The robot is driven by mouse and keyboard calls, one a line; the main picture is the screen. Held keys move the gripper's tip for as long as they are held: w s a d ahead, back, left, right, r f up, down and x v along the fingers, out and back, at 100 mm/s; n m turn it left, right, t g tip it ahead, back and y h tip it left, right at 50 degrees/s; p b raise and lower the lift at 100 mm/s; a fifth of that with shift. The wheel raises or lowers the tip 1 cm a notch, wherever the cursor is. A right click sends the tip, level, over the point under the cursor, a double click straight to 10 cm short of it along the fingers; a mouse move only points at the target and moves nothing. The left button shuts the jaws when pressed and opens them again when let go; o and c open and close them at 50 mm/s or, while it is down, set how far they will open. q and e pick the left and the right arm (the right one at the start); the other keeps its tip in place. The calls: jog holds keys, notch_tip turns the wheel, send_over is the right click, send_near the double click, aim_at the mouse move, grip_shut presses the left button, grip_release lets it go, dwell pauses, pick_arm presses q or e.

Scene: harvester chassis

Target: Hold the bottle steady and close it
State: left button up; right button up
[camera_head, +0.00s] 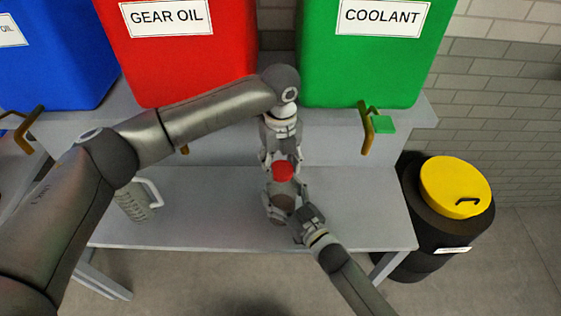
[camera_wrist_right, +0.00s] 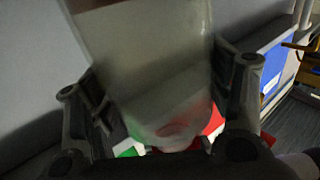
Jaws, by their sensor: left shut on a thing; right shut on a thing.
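The bottle (camera_head: 284,190) is greyish and stands over the lower shelf, partly hidden by my grippers. It fills the middle of the right wrist view (camera_wrist_right: 145,65) as a pale, cloudy body. My right gripper (camera_head: 285,207) is shut on the bottle, with a finger on each side. A red cap (camera_head: 283,171) shows at the bottle's top. My left gripper (camera_head: 281,166) comes down from above and is shut on the cap. I cannot tell whether the cap is seated on the neck or just above it.
A pale jug with a handle (camera_head: 134,201) stands on the lower shelf (camera_head: 205,215) to the left. Red (camera_head: 190,55), green (camera_head: 375,65) and blue (camera_head: 55,60) tanks stand behind. A black drum with a yellow lid (camera_head: 455,187) is at the right.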

pick_arm(q)
jog(key=shift+f, duration=0.9)
jog(key=shift+f, duration=0.55)
jog(key=shift+o, duration=1.4)
pick_arm(e)
jog(key=c, duration=0.5)
pick_arm(q)
jog(key=o, duration=0.4)
pick_arm(e)
jog(key=shift+c, duration=0.2)
pick_arm(q)
jog(key=shift+r, duration=0.1)
jog(key=shift+r, duration=2.15)
